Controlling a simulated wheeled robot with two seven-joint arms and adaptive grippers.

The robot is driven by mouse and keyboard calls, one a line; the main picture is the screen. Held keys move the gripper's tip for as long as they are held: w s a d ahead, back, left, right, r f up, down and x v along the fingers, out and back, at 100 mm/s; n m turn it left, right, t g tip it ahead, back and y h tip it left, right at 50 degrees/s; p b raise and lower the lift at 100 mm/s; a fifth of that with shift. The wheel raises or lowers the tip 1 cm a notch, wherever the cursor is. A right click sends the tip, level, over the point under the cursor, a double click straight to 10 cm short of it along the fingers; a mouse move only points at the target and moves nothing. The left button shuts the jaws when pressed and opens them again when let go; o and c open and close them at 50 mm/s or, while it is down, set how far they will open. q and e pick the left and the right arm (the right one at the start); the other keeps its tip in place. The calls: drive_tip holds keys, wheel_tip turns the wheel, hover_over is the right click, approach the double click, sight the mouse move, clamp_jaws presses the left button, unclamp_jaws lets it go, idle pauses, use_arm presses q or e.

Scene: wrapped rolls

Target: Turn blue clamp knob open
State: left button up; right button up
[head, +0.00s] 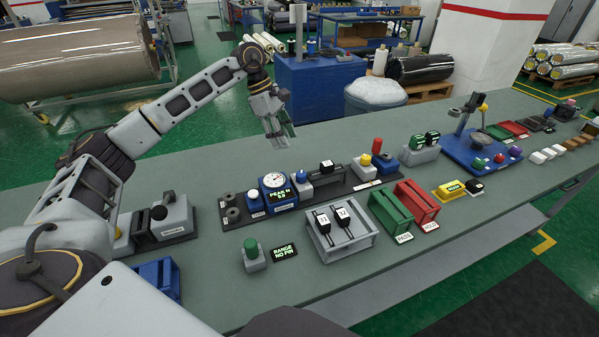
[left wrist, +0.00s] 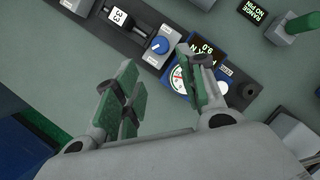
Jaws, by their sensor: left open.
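The blue clamp knob (head: 303,173) sits on a small grey block on the dark fixture rail. In the left wrist view the knob (left wrist: 160,45) is a blue disc with a white mark. My left gripper (head: 277,130) is open and empty, raised above the bench behind the rail. In the wrist view its green-padded fingers (left wrist: 156,62) are spread, and the knob shows just beyond the gap between the tips. They do not touch it. My right gripper is not in view.
The blue gauge (head: 275,187) with a PEAK N display stands just left of the knob. A black labelled block (head: 327,167) stands to its right. A grey rack (head: 340,243) with two black blocks and green and red trays (head: 416,206) stand in front.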

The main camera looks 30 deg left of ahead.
sight(300, 173)
use_arm(q)
drive_tip(key=x, duration=1.1)
drive_tip(key=shift+d+f+p, duration=0.2)
drive_tip(key=shift+f+p, duration=0.1)
drive_tip(key=shift+x, duration=0.95)
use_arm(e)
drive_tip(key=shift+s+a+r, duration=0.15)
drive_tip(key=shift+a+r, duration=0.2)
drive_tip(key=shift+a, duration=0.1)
use_arm(q)
drive_tip(key=c, duration=0.8)
drive_tip(key=shift+o, duration=0.2)
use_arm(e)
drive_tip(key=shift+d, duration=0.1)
